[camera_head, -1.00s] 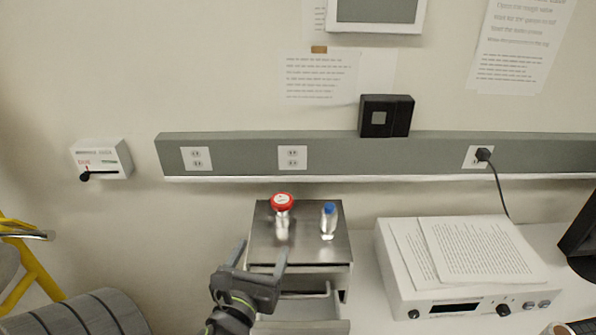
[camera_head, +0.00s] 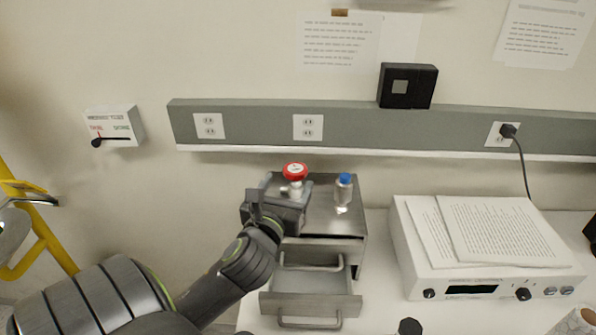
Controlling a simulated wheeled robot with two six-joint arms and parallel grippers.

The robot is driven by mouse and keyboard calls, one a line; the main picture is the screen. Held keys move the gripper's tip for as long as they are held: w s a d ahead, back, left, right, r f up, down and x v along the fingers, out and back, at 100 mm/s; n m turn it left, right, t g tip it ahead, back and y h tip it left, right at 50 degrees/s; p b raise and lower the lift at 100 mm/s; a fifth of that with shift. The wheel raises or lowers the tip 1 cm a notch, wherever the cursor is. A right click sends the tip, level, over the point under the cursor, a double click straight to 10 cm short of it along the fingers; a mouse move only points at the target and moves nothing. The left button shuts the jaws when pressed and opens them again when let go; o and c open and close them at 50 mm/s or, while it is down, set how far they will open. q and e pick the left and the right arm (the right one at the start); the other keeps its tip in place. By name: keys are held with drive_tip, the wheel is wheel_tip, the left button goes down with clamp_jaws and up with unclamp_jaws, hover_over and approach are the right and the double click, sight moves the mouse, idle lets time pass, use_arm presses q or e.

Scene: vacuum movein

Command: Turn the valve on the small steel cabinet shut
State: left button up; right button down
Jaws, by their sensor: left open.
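The small steel cabinet (camera_head: 322,229) stands on the white bench below the grey wall rail, with a drawer (camera_head: 310,296) pulled out at its front. A valve with a round red handwheel (camera_head: 295,171) stands upright on the left of its top. My left gripper (camera_head: 284,188) is open at the cabinet top, just in front of the valve and close to it. The gripper body hides the lower part of the valve stem, and I cannot tell whether the fingers touch it. My right gripper is not in view.
A small bottle with a blue cap (camera_head: 344,192) stands right of the valve on the cabinet top. A white instrument (camera_head: 440,274) carrying papers is to the right. A switch box (camera_head: 115,126) hangs on the left wall, with a yellow frame (camera_head: 40,242) below.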

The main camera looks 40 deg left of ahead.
sight(299, 163)
use_arm(q)
drive_tip(key=p+x, duration=0.2)
drive_tip(key=x, duration=0.5)
drive_tip(key=shift+w+a, duration=0.1)
drive_tip(key=shift+x, duration=0.75)
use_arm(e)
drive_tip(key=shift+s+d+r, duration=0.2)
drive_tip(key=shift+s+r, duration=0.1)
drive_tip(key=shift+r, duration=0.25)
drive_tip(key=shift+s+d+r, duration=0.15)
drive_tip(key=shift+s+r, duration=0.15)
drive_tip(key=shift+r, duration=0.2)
use_arm(q)
drive_tip(key=c, duration=1)
drive_tip(key=shift+o, duration=0.2)
drive_tip(key=shift+p, duration=0.3)
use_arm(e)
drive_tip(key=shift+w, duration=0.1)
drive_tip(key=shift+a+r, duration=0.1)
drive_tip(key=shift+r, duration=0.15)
